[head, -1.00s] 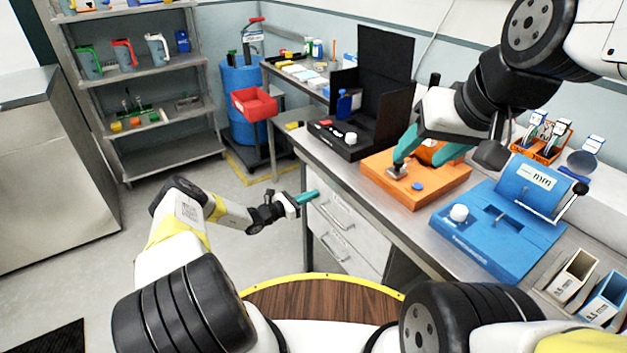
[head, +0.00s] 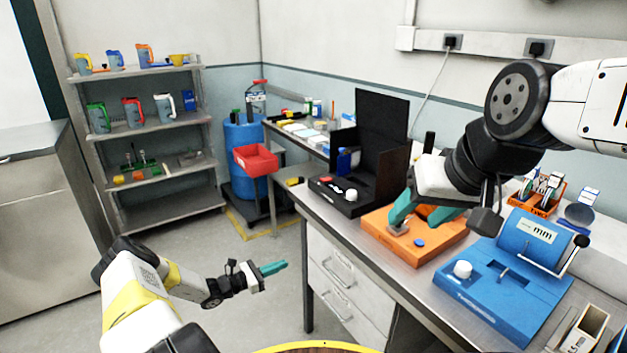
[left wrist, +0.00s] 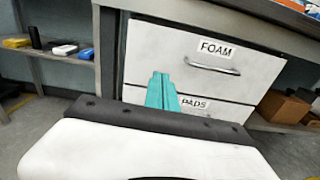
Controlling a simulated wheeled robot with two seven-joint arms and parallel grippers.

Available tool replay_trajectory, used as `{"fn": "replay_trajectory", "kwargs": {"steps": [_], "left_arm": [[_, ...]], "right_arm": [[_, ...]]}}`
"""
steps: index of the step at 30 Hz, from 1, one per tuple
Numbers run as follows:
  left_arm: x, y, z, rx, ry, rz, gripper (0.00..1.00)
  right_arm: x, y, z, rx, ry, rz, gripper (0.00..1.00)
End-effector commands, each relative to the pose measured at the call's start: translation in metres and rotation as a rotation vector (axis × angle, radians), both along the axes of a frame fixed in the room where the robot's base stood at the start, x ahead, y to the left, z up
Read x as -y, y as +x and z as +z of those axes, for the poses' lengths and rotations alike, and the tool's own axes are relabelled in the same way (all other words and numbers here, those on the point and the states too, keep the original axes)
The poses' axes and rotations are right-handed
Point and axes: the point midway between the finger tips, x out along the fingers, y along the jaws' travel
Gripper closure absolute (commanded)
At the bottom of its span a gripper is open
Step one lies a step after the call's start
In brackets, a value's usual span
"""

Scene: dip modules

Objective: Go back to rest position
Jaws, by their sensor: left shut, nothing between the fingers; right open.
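My left gripper (head: 272,268) is shut and empty, with its teal fingers together. It hangs in free space left of the bench drawers, apart from them. In the left wrist view its closed fingers (left wrist: 161,92) point toward the white drawers labelled FOAM and PADS. My right gripper (head: 418,218) is open over the orange block (head: 440,242) on the bench, its teal fingers spread above it. Whether the fingers touch the block I cannot tell. A grey knob that stood on the block by the fingers is mostly hidden now.
The metal bench (head: 345,237) carries a black open case (head: 372,180), a blue device (head: 500,285) and an orange rack (head: 540,195) at the right. The floor at left is clear.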

Motion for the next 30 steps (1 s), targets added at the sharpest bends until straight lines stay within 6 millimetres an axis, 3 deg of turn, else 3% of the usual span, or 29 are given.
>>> {"fn": "replay_trajectory", "kwargs": {"steps": [7, 14, 23, 30], "left_arm": [[0.025, -0.005, 0.085, 0.138, 0.252, -0.257, 1.00], [0.049, -0.035, 0.174, 0.299, 0.551, -0.530, 1.00], [0.062, -0.094, 0.280, 0.518, 0.936, -0.814, 1.00], [0.061, -0.155, 0.357, 0.700, 1.233, -0.976, 1.00]], "right_arm": [[0.000, 0.000, 0.000, 0.000, 0.000, 0.000, 0.46], [0.000, 0.000, 0.000, 0.000, 0.000, 0.000, 0.46], [0.000, 0.000, 0.000, 0.000, 0.000, 0.000, 0.46], [0.000, 0.000, 0.000, 0.000, 0.000, 0.000, 0.46]]}}
